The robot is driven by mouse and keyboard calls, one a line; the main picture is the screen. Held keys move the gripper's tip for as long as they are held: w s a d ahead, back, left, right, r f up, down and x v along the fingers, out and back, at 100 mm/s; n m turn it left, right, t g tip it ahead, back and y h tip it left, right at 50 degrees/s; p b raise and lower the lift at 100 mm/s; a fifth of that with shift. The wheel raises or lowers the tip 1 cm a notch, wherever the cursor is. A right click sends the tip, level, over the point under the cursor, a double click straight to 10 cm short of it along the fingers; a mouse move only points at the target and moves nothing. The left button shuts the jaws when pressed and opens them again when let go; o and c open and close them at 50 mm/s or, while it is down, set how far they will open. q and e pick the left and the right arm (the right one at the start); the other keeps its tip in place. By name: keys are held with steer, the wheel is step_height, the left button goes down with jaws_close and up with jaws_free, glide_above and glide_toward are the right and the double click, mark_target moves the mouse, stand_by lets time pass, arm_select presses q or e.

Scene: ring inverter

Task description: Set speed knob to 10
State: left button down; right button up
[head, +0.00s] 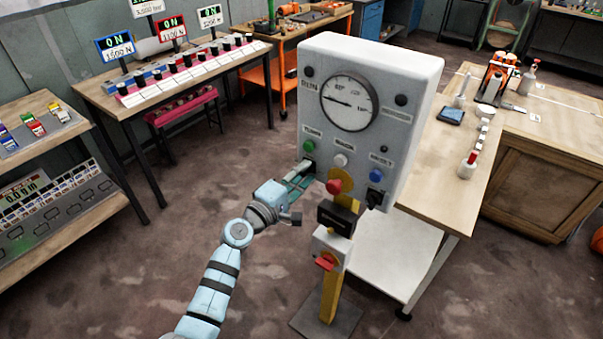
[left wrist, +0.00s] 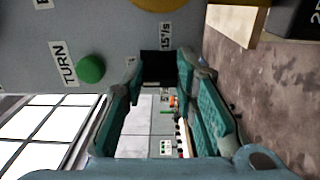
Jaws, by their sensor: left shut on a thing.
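The grey control panel (head: 405,70) stands in the middle of the head view, with a round dial gauge (head: 349,102) on it. My left gripper (head: 299,174) is at its lower left, just below the green button (head: 308,146). In the left wrist view my left gripper (left wrist: 160,82) is shut on the black speed knob (left wrist: 158,64) at the panel face. A label (left wrist: 165,37) beside the knob seems to read 15°/s. The green button (left wrist: 90,68) marked TURN is to its left. In the head view the gripper hides the knob. My right gripper is not in view.
A yellow post (head: 330,295) with a red button (head: 334,186) stands in front of the panel, right of my left gripper. A black switch (head: 376,200) is at the panel's lower right. A wooden workbench (head: 440,170) is on the right. Open floor lies left of the panel.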

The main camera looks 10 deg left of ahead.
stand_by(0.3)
arm_select(q)
steer(key=c, duration=1.3)
jaws_free()
steer(key=shift+s, duration=0.1)
steer(key=v, duration=1.2)
steer(key=shift+f, duration=0.1)
